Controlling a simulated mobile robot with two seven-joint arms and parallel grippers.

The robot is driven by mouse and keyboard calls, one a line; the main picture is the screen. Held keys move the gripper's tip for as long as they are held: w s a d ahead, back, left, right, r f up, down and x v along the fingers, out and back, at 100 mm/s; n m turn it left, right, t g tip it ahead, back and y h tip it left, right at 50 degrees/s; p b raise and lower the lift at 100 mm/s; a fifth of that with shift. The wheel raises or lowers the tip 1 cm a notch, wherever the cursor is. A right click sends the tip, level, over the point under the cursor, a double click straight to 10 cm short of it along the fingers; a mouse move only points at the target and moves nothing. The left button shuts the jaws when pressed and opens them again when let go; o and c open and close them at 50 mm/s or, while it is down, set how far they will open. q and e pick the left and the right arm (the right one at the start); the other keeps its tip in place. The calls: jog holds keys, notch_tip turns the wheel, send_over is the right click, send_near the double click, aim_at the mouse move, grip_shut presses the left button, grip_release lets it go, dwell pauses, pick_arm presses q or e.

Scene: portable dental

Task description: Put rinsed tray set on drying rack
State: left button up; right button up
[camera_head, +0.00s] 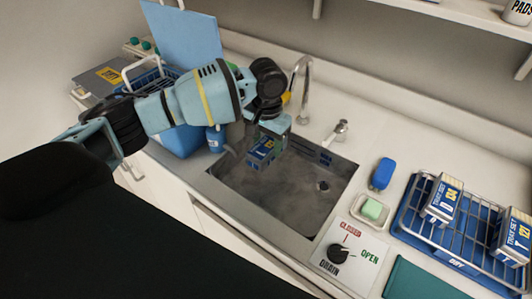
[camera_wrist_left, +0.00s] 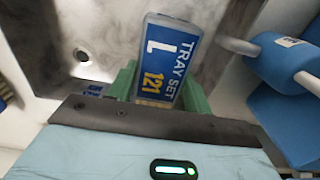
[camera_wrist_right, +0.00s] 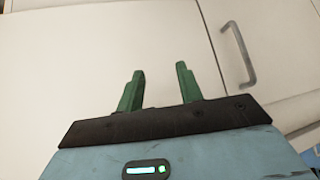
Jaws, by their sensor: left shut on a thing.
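The blue-and-white tray set labelled L 121 (camera_wrist_left: 165,62) is held between the green fingers of my left gripper (camera_wrist_left: 158,82). In the head view the tray set (camera_head: 261,151) hangs over the left back part of the sink (camera_head: 250,195), below my left gripper (camera_head: 272,133). The drying rack (camera_head: 466,262) is a wire rack on a blue tray marked DRY, on the counter at the right. Two tray sets stand in it, one toward the left (camera_head: 443,199) and one at the right edge (camera_head: 514,238). My right gripper (camera_wrist_right: 160,88) is open and empty before white cabinet doors; it is outside the head view.
A faucet (camera_head: 303,75) and a lever (camera_head: 338,131) stand behind the sink. Blue containers and a bottle (camera_head: 215,139) stand left of the sink.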

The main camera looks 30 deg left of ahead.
pick_arm(q)
jog(key=shift+r, duration=0.5)
jog(key=shift+s+d, duration=0.15)
jog(key=shift+s, duration=0.05)
jog(key=s+d+r, duration=0.1)
jog(key=s+d, duration=0.1)
jog(key=s, duration=0.5)
jog(key=s+d+r+n, duration=0.1)
jog(key=s+d+r, duration=0.1)
jog(key=s, duration=0.6)
jog(key=shift+r+n, duration=0.25)
jog(key=shift+n, duration=0.05)
jog(key=shift+d, duration=0.1)
